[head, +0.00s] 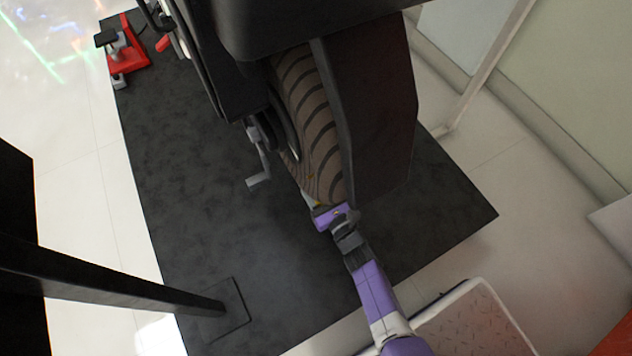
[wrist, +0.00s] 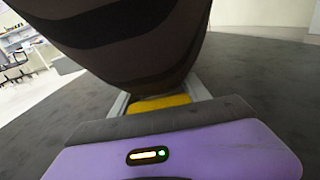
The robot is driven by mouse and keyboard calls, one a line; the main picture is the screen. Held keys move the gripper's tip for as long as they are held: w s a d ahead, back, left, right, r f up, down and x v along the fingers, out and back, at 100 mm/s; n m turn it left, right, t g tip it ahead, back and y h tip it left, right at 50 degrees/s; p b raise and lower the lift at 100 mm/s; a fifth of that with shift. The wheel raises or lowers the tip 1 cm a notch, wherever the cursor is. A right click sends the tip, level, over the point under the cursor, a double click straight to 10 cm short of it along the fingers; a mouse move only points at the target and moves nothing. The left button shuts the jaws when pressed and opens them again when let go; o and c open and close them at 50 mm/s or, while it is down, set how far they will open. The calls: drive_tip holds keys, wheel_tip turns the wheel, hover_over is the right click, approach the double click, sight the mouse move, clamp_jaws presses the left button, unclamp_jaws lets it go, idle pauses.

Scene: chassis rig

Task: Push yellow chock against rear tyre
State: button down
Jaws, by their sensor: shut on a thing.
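The rear tyre (head: 318,130) is a dark brown tyre with black tread bands, standing on the dark mat under a black fender. It fills the upper middle of the wrist view (wrist: 130,45). The yellow chock (head: 316,205) shows only as a sliver at the tyre's foot in the head view. In the wrist view the yellow chock (wrist: 160,102) sits between the two grey fingers, right below the tyre. My gripper (wrist: 158,95), with a purple body, is shut on it, low near the mat. Whether chock and tyre touch is hidden.
The dark mat (head: 200,190) is mostly clear left of the tyre. A red stand (head: 128,55) is at its far left corner. A black pole (head: 120,285) crosses the lower left to a square plate. A white-edged tread plate (head: 470,325) lies at the lower right.

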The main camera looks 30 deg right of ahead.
drive_tip(key=shift+w, duration=0.15)
drive_tip(key=shift+w+r, duration=0.15)
drive_tip(key=shift+w, duration=0.5)
drive_tip(key=c, duration=0.5)
unclamp_jaws()
drive_tip(key=shift+o, duration=0.3)
drive_tip(key=shift+a, duration=0.1)
drive_tip(key=shift+a, duration=0.1)
drive_tip(key=shift+s+r+p, duration=0.15)
drive_tip(key=shift+s+p, duration=0.3)
drive_tip(key=shift+s, duration=0.05)
drive_tip(key=s+p, duration=0.1)
drive_tip(key=s, duration=0.2)
drive_tip(key=s+p, duration=0.1)
drive_tip(key=s, duration=0.2)
drive_tip(key=shift+s+d+f+p, duration=0.2)
drive_tip(key=shift+s+p, duration=0.15)
drive_tip(key=shift+s+r+p, duration=0.15)
drive_tip(key=shift+s+p, duration=0.15)
drive_tip(key=shift+s, duration=1.4)
drive_tip(key=shift+s+r+p, duration=0.15)
drive_tip(key=shift+s+p, duration=0.2)
drive_tip(key=shift+s, duration=1.3)
drive_tip(key=shift+s+r+p, duration=0.15)
drive_tip(key=shift+s+p, duration=0.15)
drive_tip(key=shift+s, duration=1.4)
